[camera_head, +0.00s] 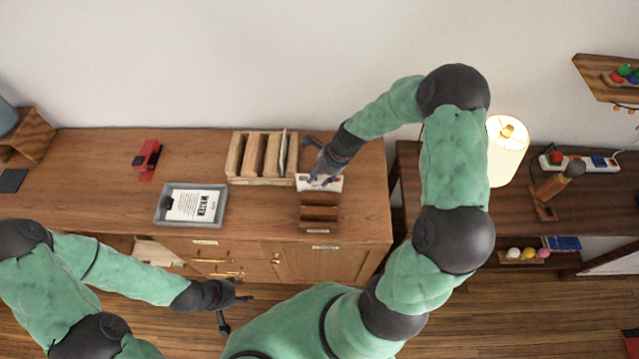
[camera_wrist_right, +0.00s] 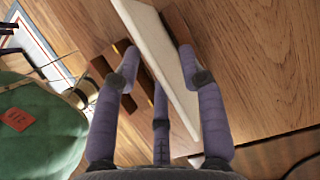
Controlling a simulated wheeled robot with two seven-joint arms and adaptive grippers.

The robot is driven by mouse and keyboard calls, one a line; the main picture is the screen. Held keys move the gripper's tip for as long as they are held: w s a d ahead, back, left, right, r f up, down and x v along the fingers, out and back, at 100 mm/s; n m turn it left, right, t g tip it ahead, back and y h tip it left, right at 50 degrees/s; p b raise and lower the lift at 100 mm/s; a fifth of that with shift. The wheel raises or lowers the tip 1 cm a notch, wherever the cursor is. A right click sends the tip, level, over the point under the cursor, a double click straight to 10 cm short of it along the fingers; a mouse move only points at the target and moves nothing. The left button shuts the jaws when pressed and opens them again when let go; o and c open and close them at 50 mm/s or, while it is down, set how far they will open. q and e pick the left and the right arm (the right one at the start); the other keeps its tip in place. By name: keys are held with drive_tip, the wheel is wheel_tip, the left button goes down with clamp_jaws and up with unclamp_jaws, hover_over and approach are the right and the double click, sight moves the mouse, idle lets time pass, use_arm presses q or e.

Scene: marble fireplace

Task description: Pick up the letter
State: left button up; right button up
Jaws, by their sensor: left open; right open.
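The letter (camera_head: 331,186) is a pale envelope standing in a small dark wooden holder (camera_head: 320,213) near the right end of the cabinet top. In the right wrist view the letter (camera_wrist_right: 160,60) is a long cream panel running between my right fingers, with the brown holder (camera_wrist_right: 178,24) around its far part. My right gripper (camera_head: 318,179) is open and reaches down over the letter from behind; it also shows in the right wrist view (camera_wrist_right: 157,65). Whether any finger touches the letter I cannot tell. My left gripper (camera_head: 236,310) is open and empty, low in front of the cabinet.
A larger wooden rack (camera_head: 236,154) with another pale envelope stands just left of the holder. A grey tray (camera_head: 161,209) with a printed sheet and a red stapler-like object (camera_head: 147,158) lie further left. A lit lamp (camera_head: 507,150) stands on the shelf unit at right.

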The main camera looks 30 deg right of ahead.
drive_tip(key=shift+f, duration=0.2)
idle(0.6)
clamp_jaws()
